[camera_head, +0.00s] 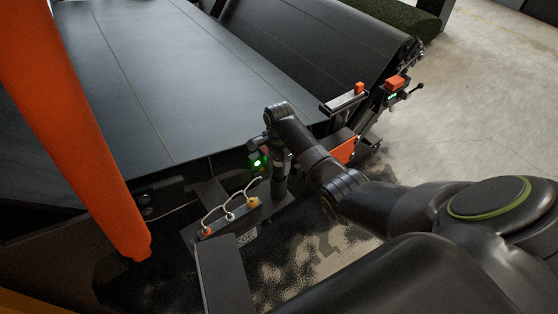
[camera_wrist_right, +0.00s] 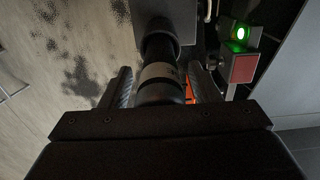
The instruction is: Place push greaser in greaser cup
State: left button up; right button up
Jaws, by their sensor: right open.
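The push greaser, a dark cylinder with a grey band, shows in the right wrist view (camera_wrist_right: 160,82). It stands between the two fingers of my right gripper (camera_wrist_right: 163,90), which are apart with a gap visible on each side. Its far end meets a dark grey block, where the greaser cup seems to be; the cup's rim is hidden, so I cannot tell how deep it sits. In the head view my right gripper (camera_head: 278,160) points down over the end of the dark bracket beside the conveyor. My left gripper is out of view.
Beside the greaser are a green-lit box (camera_head: 258,161) and a red block (camera_wrist_right: 243,69). A bracket with white hoses and orange fittings (camera_head: 207,231) lies to the left. The dark conveyor belt (camera_head: 120,80) is behind; a thick orange tube (camera_head: 75,130) stands at left.

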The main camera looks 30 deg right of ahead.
notch_tip(320, 180, up, 12)
jog(key=shift+r+b, duration=0.2)
jog(key=shift+b, duration=0.6)
jog(key=shift+f, duration=0.1)
